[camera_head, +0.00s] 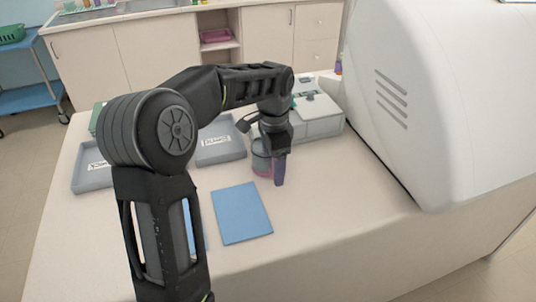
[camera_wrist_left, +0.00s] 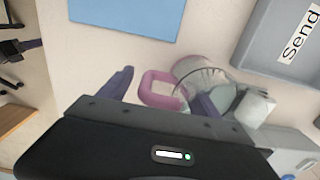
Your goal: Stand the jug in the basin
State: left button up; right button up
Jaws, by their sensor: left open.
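The jug (camera_head: 261,166) stands on the table, partly hidden by my left gripper in the head view. In the left wrist view it is a clear jug (camera_wrist_left: 196,70) with a pink handle (camera_wrist_left: 150,88). My left gripper (camera_head: 275,170) points down at the jug. Its dark purple fingers are open, one on each side of the handle in the left wrist view (camera_wrist_left: 160,95); I cannot tell whether they touch it. I cannot tell for sure which thing is the basin; a sink (camera_head: 130,8) shows in the far counter. My right gripper is not in view.
A grey tray (camera_head: 221,154) with a label lies behind the jug, and another (camera_head: 90,181) at the left. A grey box (camera_head: 322,127) stands behind right. A large white machine (camera_head: 440,100) fills the right. A blue mat (camera_head: 242,212) lies in front; the table's front right is clear.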

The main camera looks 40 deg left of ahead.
pick_arm(q)
jog(key=shift+f, duration=0.5)
jog(key=shift+c, duration=0.5)
grip_shut()
dwell(0.4)
jog(key=shift+r, duration=0.1)
